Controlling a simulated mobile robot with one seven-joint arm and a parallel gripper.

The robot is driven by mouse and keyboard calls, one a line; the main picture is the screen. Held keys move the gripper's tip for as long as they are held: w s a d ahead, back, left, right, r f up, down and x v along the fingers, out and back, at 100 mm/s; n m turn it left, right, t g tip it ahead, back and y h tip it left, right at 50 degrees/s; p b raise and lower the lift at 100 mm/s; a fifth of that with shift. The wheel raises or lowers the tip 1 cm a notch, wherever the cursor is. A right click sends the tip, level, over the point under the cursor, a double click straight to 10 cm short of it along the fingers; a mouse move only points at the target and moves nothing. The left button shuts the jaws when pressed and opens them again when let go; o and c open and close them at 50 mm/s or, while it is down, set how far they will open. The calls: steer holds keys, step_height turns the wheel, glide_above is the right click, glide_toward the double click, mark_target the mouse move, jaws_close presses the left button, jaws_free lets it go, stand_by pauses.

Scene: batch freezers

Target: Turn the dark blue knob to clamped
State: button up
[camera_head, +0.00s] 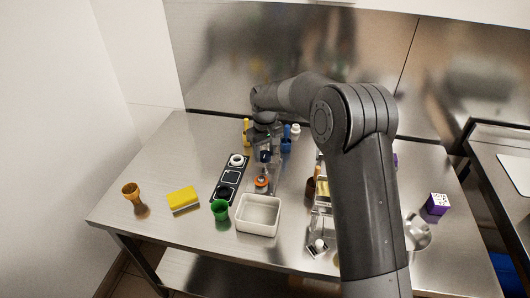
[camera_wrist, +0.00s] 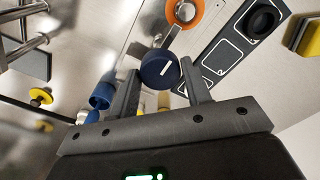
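The dark blue knob (camera_wrist: 154,75) is round with a white line on its face, and shows in the wrist view between my gripper's fingertips. In the head view the knob (camera_head: 265,156) is small and partly hidden under my gripper (camera_head: 264,145). In the wrist view my gripper (camera_wrist: 161,73) is open, with one finger on each side of the knob. A narrow gap seems to show on each side; I cannot tell whether either finger touches it. No label for clamped is readable.
An orange ring-shaped part (camera_wrist: 185,12) sits close to the knob. A dark panel (camera_head: 229,180) with round fittings lies to the left. A white bin (camera_head: 240,226), green cup (camera_head: 220,209) and yellow sponge (camera_head: 183,199) stand nearer the front. Blue and yellow items stand behind my gripper.

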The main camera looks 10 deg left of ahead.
steer(key=o, duration=0.3)
step_height(320, 180, up, 11)
steer(key=shift+f, duration=0.1)
stand_by(0.4)
